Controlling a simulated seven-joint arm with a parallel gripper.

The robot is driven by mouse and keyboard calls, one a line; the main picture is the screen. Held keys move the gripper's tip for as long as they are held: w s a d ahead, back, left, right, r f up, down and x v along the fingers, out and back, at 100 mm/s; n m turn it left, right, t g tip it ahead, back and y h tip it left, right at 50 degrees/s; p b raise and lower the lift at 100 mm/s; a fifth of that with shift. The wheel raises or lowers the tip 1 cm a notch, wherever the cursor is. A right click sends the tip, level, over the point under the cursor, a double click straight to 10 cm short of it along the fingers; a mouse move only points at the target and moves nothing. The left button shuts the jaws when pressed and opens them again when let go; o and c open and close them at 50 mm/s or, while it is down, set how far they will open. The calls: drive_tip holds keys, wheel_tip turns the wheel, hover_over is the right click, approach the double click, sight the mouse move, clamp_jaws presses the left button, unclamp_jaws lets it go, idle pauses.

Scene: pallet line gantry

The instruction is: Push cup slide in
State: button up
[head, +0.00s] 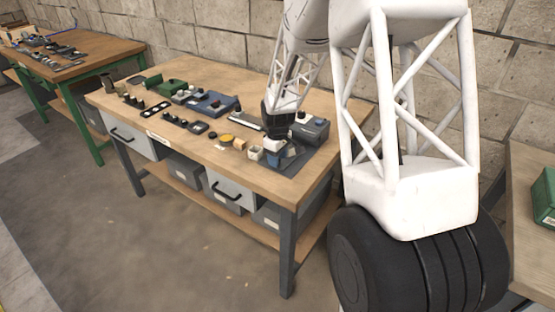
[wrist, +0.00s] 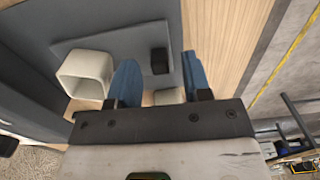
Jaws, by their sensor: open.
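My gripper (wrist: 158,82) is open, its two blue fingers apart with nothing held between them. In the head view it (head: 286,152) is low over the right end of the workbench. In the wrist view, a pale, hollow, square-mouthed cup (wrist: 72,82) is just left of the left finger, apart from it as far as I can see. A small black knob (wrist: 160,60) stands on a dark grey plate (wrist: 110,45), seen between the fingers. I cannot tell which part is the slide. A pale cup or block (head: 255,153) also shows left of my gripper in the head view.
The wooden workbench (head: 215,80) holds a grey box (head: 314,131) behind my gripper, a yellow disc (head: 227,138), a blue tray (head: 214,104) and several small dark parts to the left. A small pale block (wrist: 168,97) lies near the gripper base.

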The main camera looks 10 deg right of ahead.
drive_tip(key=shift+f, duration=0.55)
clamp_jaws()
